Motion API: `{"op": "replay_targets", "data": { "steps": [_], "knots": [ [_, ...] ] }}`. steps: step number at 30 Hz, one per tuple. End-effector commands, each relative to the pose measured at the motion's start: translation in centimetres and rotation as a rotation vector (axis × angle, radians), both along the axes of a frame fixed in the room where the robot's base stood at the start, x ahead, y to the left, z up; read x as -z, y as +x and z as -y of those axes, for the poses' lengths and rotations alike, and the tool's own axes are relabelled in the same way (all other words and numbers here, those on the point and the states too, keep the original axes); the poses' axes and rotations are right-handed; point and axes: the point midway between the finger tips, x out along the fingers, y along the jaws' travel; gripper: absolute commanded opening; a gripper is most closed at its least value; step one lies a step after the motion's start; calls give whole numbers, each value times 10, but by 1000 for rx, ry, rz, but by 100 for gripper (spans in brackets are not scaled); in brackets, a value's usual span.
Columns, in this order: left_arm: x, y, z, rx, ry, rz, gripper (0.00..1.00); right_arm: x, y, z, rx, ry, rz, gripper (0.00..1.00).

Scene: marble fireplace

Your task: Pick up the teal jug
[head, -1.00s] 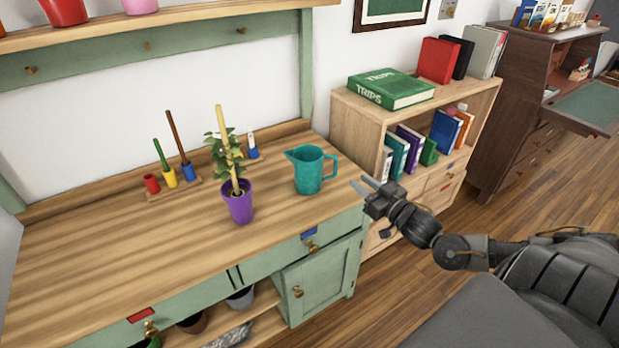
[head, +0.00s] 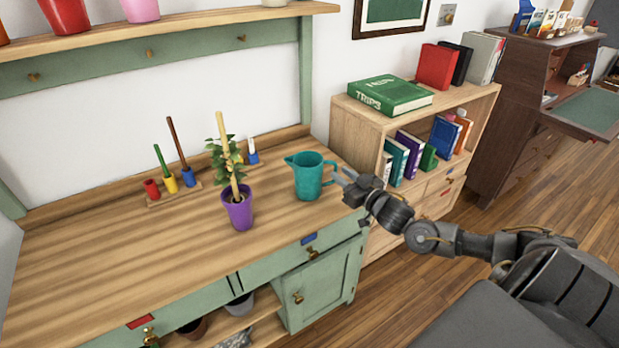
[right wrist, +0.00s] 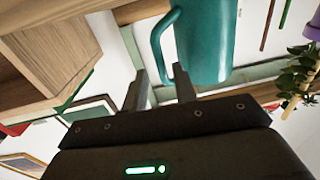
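The teal jug (head: 307,178) stands upright on the wooden top of the green bench (head: 120,245), its handle (head: 330,172) facing right toward my right gripper. My right gripper (head: 343,178) is open, with its fingertips close to the handle. In the right wrist view the jug (right wrist: 207,40) shows large and upside down. There the handle (right wrist: 160,40) lies ahead of the gap between the two separated fingers (right wrist: 160,82). I cannot tell whether a finger touches it. My left gripper is not in view.
A purple pot with a plant (head: 238,210) stands left of the jug. A small rack with coloured tools (head: 175,195) is behind it. A bookcase (head: 360,122) with a green book (head: 390,93) stands to the right. The bench's left part is clear.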

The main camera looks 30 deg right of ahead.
Motion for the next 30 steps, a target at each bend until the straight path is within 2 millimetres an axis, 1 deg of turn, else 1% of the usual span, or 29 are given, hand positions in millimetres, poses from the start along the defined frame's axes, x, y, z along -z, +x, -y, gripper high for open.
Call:
{"op": "replay_targets", "data": {
  "steps": [1,3,7,10,16,21,23,30],
  "knots": [
    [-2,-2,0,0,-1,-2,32,-3,8,-2,1,2,4,28],
    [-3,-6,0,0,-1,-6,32,-2,18,-3,1,0,3,28],
    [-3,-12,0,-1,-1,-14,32,-1,30,-4,0,1,2,28],
    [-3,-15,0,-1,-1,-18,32,0,33,-4,0,0,0,28],
    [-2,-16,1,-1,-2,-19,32,0,33,-4,0,0,-1,28],
    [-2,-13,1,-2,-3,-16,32,0,33,-4,0,0,0,6],
    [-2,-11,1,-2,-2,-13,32,0,33,-4,0,0,0,0],
    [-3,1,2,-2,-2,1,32,-2,34,-4,0,1,3,0]
  ]
}}
